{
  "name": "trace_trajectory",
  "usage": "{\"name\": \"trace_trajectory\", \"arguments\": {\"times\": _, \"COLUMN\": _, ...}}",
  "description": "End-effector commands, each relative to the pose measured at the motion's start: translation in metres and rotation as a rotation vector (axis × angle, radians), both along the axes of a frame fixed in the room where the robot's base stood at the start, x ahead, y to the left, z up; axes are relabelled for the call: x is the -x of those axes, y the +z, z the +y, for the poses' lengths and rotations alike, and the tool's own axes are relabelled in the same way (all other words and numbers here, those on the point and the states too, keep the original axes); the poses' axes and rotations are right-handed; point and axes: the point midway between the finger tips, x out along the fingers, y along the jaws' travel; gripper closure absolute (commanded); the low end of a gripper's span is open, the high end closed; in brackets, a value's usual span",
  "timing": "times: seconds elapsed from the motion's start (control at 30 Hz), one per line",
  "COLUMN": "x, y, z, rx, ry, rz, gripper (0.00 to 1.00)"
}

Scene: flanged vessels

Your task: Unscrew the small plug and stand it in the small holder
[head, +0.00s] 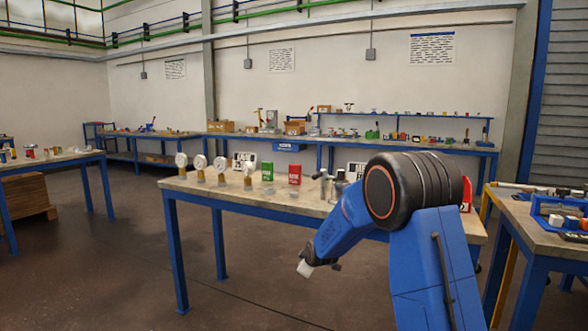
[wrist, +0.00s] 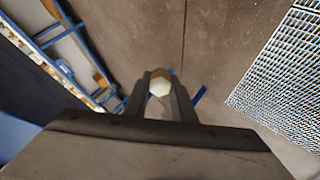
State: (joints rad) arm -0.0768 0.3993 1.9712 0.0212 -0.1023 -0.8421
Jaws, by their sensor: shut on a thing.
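My gripper (head: 308,262) is low in front of the table, over the open floor and apart from the tabletop. In the wrist view its two fingers (wrist: 160,96) are shut on a small pale piece (wrist: 160,87) with a rounded, many-sided end and a brass-coloured edge. It looks like the small plug, and its whitish end (head: 304,268) also shows below the gripper in the head view. I cannot make out the small holder among the things on the table, and my arm hides part of the tabletop.
The table (head: 215,194) has blue legs and carries several white dial gauges (head: 199,162), a green box (head: 267,171), a red box (head: 294,174) and metal fittings (head: 340,185). A side table (head: 515,215) stands at the right. A grating (wrist: 285,80) shows in the wrist view.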

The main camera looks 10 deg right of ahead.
Motion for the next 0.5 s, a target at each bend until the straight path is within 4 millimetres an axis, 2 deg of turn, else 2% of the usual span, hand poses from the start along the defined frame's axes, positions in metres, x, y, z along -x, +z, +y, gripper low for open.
{"name": "trace_trajectory", "arguments": {"times": 0.1, "x": 0.005, "y": 0.014, "z": 0.001, "rx": 0.002, "ry": 0.002, "rz": 0.019, "gripper": 1.00}}
{"name": "trace_trajectory", "arguments": {"times": 0.5, "x": 0.010, "y": 0.025, "z": 0.002, "rx": 0.003, "ry": 0.006, "rz": 0.045, "gripper": 1.00}}
